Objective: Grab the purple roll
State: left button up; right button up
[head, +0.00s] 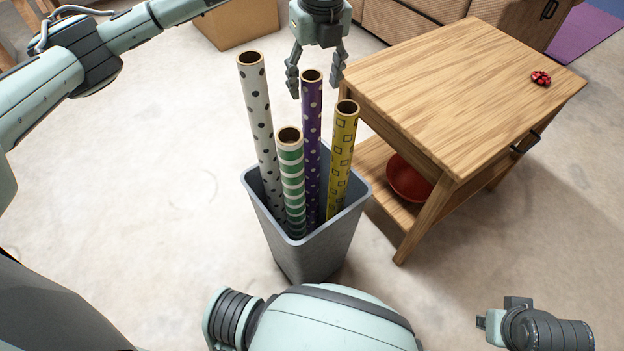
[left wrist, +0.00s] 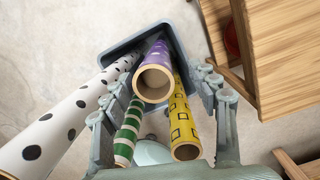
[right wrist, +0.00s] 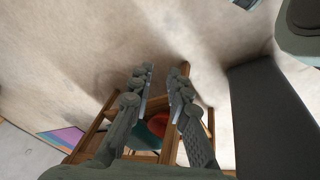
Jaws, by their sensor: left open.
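The purple roll (head: 312,140) with white dots stands in a grey bin (head: 310,250). Its open end shows in the left wrist view (left wrist: 153,83), between the two fingers. My left gripper (head: 315,90) is open, pointing down, with one finger to each side of the roll's top. I cannot tell whether the fingers touch it. The lower part of the roll is hidden by the green striped roll and the bin. My right gripper (right wrist: 160,72) is open and empty in the right wrist view, away from the bin.
The bin also holds a white dotted roll (head: 258,125), a green striped roll (head: 291,185) and a yellow roll (head: 341,160), close around the purple one. A wooden table (head: 460,90) stands to the right, with a red bow (head: 541,78) on top and a red bowl (head: 405,180) below.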

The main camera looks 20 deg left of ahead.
aim_at(311, 101)
pick_arm(q)
jog(key=f, duration=0.3)
jog(key=a+f, duration=0.1)
jog(key=f, duration=0.1)
jog(key=shift+w+f, duration=0.2)
jog(key=shift+f, duration=0.15)
grip_shut()
